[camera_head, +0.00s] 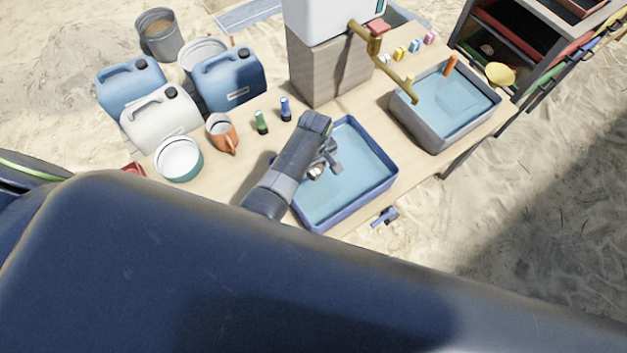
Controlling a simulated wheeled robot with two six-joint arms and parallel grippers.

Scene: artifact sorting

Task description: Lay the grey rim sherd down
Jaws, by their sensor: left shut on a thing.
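My left gripper (326,166) is over the left part of the blue basin (390,184), which holds pale blue water. It is shut on a small grey-brown piece, the rim sherd (316,172), which shows just beside the fingers. My forearm hides part of the sherd and the basin's left wall. I cannot tell whether the sherd touches the water. My right gripper is not in view.
A grey basin (436,135) of water stands at the right under a brass tap (372,44). Jerrycans (228,80) line the back.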

